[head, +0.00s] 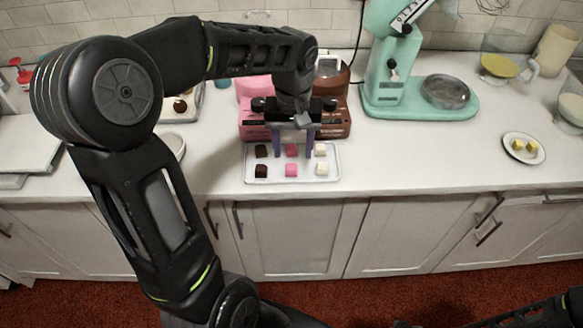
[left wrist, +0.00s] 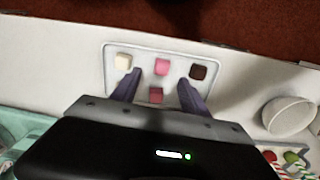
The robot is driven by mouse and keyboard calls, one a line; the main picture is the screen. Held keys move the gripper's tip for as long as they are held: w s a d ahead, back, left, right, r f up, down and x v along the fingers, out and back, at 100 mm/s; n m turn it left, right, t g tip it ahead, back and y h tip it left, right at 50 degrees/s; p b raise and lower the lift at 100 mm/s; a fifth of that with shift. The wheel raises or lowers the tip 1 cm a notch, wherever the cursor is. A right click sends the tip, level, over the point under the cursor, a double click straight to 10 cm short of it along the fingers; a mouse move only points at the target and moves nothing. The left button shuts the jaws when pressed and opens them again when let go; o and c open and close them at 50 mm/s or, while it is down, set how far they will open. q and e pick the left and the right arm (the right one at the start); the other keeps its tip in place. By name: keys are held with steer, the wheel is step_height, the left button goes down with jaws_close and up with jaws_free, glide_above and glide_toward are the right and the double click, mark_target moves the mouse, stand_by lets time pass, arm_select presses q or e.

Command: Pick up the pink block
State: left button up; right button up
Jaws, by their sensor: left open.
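Two pink blocks sit on the white tray (head: 250,180). The back pink block (head: 291,150) is in the middle of the far row, and the front pink block (head: 291,170) is in the near row. My left gripper (head: 293,155) is open above the tray, its purple fingers on either side of the back pink block. In the left wrist view, the back pink block (left wrist: 155,95) lies between the two fingers (left wrist: 162,80) with space on both sides. The front pink block (left wrist: 162,66) lies just past the fingertips. My right gripper is not in view.
Dark brown blocks (head: 261,170) and white blocks (head: 322,169) flank the pink ones. A pink machine (head: 253,125) and a brown machine (head: 337,125) stand behind the tray. A mint stand mixer (head: 385,90) is to the right. Counter between is clear.

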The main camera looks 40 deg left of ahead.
mark_target(291, 172)
arm_select(q)
steer(key=shift+s+a+f+p, duration=0.1)
steer(key=shift+f+p, duration=0.25)
steer(key=shift+f, duration=0.95)
steer(key=shift+s+f+p, duration=0.1)
steer(key=shift+f+p, duration=0.25)
steer(key=shift+f, duration=0.95)
jaws_close()
